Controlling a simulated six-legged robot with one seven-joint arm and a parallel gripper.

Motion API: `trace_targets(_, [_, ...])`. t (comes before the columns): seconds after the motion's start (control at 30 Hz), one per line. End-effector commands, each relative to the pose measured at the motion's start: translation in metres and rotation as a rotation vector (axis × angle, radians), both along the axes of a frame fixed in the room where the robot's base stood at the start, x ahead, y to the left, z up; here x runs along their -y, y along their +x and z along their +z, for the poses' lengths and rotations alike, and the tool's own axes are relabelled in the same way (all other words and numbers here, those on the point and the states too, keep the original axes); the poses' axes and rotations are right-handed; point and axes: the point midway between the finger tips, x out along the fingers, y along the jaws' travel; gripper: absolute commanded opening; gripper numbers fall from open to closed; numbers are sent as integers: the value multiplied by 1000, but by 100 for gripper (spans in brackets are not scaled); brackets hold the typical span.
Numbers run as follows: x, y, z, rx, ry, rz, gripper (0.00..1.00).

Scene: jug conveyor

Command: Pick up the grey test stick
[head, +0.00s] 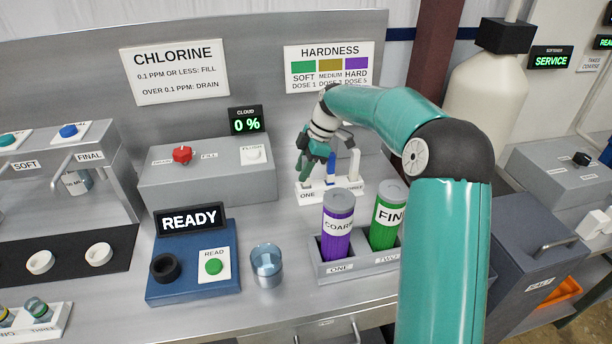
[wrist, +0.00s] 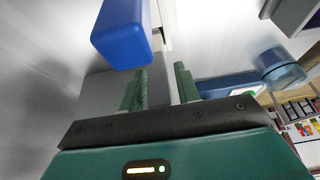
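My gripper (head: 316,174) is over the left end of a small white stick rack (head: 345,198), which stands behind the purple and green tubes. In the wrist view its two green fingers (wrist: 160,86) are apart. A grey surface (wrist: 102,88) shows behind and between them; I cannot tell whether any of it is the grey test stick. In the head view I cannot make out the grey stick, and my fingers cover that end of the rack. A blue stick (head: 331,172) stands close by; it looms large in the wrist view (wrist: 122,35). A white stick (head: 354,163) stands farther right.
A purple tube (head: 338,222) and a green tube (head: 387,222) stand in a grey holder (head: 350,264) before the rack. A clear cup (head: 267,264) and a blue reader (head: 190,290) showing READY are to the left. A grey box (head: 207,178) stands behind the reader.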

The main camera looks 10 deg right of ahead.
Motion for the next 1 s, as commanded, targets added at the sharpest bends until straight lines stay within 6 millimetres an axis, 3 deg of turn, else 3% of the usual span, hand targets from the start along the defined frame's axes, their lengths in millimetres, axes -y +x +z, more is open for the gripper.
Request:
trace_targets(0.03, [0,0,0,0,0,0,22])
trace_targets(0.13, [0,0,0,0,0,0,2])
trace_targets(0.17, [0,0,0,0,0,0,0])
trace_targets(0.57, [0,0,5,0,0,0,0])
trace_targets(0.8, [0,0,32,3,0,-1,0])
trace_targets(1.0, [8,-24,63,4,-2,-2,0])
